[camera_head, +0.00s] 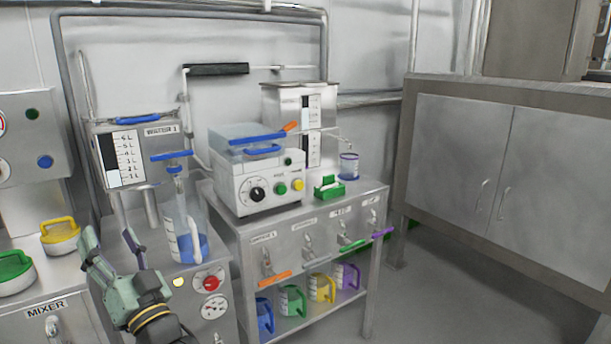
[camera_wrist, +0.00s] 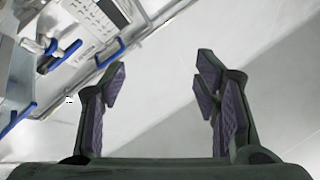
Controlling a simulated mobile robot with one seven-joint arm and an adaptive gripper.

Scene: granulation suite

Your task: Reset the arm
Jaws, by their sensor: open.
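My gripper (camera_head: 112,257) is at the lower left of the head view, in front of the steel cabinet with the gauge and between it and the mixer. Its two fingers are spread apart and hold nothing. In the wrist view my gripper (camera_wrist: 158,90) also shows open, with bare pale floor or panel surface between the fingers.
A clear jug with blue liquid (camera_head: 183,235) stands close right of my gripper. A yellow-lidded container (camera_head: 60,238) and a green-lidded one (camera_head: 14,272) are at left. A white machine (camera_head: 258,180) stands on a steel cart (camera_head: 310,222). The floor (camera_head: 450,290) at right is clear.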

